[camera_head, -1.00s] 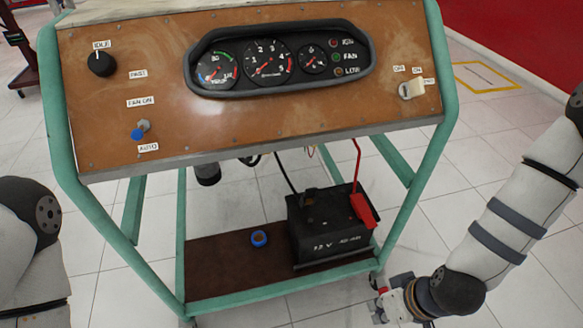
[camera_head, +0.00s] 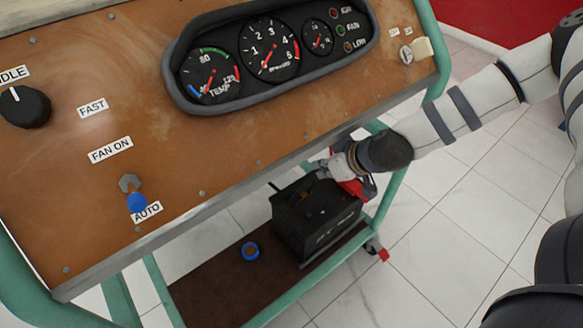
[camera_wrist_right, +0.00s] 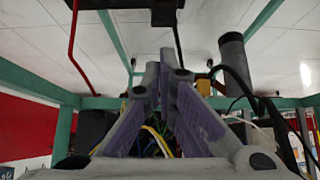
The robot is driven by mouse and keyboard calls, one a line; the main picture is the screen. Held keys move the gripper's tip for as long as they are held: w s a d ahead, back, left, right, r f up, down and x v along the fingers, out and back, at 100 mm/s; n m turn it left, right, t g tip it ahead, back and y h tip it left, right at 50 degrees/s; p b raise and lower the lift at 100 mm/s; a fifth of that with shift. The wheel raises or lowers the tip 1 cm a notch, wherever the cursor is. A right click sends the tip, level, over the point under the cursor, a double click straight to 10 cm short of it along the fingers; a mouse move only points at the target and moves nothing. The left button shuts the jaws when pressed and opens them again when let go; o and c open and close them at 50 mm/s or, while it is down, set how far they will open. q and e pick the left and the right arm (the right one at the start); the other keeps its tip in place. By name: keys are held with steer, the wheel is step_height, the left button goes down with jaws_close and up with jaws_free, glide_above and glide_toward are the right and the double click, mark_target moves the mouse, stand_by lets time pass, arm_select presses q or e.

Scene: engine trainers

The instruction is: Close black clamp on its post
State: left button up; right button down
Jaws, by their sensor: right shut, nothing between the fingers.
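The black battery (camera_head: 315,225) stands on the trainer's lower shelf. My right gripper (camera_head: 322,174) is just above its top, below the panel edge, and hides part of it. The black clamp cannot be made out clearly in the head view. In the right wrist view a dark piece (camera_wrist_right: 163,14) at the top edge, where the black cable (camera_wrist_right: 178,42) ends, may be the black clamp. The fingers (camera_wrist_right: 165,75) are together there, with nothing between them, apart from that piece. The battery post is not clearly visible. My left gripper is out of view.
The brown instrument panel (camera_head: 225,140) overhangs the battery. A red clamp (camera_head: 362,188) is on the battery's right side, partly behind my right arm. A blue-rimmed cap (camera_head: 250,252) lies on the shelf. Green frame tubes (camera_head: 388,200) and the red cable (camera_wrist_right: 73,50) are close by.

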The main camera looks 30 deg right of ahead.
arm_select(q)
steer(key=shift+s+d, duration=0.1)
arm_select(e)
steer(key=shift+s+d, duration=0.1)
steer(key=b+x, duration=0.4)
steer(key=x, duration=0.5)
steer(key=shift+s+f, duration=0.15)
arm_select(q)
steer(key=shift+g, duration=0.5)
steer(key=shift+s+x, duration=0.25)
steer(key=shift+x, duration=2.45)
arm_select(e)
steer(key=shift+w+f, duration=0.25)
steer(key=shift+w, duration=0.25)
arm_select(q)
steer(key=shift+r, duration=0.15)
steer(key=shift+b, duration=0.35)
